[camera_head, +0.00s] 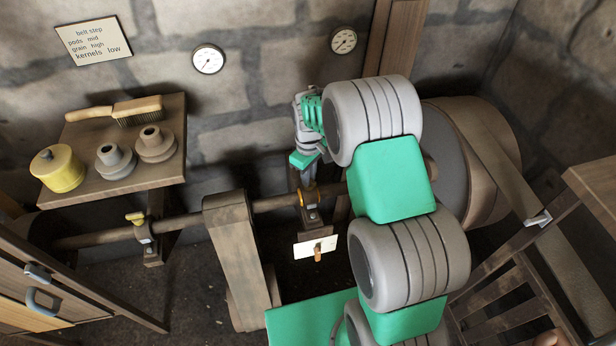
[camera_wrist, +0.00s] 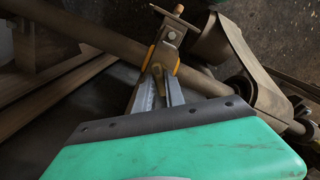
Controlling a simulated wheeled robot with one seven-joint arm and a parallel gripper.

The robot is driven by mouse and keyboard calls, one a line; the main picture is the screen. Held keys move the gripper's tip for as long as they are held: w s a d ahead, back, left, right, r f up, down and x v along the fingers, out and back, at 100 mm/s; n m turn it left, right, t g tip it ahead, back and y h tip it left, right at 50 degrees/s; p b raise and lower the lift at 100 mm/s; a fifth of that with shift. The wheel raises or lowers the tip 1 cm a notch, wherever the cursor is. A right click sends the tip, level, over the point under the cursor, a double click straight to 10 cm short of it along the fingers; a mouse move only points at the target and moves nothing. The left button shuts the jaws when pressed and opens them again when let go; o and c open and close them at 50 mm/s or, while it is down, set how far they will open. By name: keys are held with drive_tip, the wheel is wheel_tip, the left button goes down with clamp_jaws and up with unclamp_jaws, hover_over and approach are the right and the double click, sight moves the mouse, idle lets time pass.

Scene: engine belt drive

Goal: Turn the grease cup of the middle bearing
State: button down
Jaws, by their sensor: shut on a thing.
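My gripper (camera_head: 308,186) reaches down from above onto this bearing. Another bearing (camera_head: 143,232) with a yellow cup (camera_head: 135,217) sits farther left on the shaft.
A large belt pulley (camera_head: 490,150) is on the right. A wall shelf (camera_head: 85,190) holds a brush (camera_head: 122,111), a yellow pot (camera_head: 58,169) and two grey stepped parts.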

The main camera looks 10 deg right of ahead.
drive_tip(key=m, duration=0.7)
drive_tip(key=shift+b, duration=0.35)
drive_tip(key=m, duration=0.6)
drive_tip(key=shift+m, duration=0.4)
drive_tip(key=m, duration=0.6)
drive_tip(key=shift+b, duration=0.4)
drive_tip(key=m, duration=0.5)
drive_tip(key=shift+m, duration=0.4)
drive_tip(key=c, duration=1.4)
unclamp_jaws()
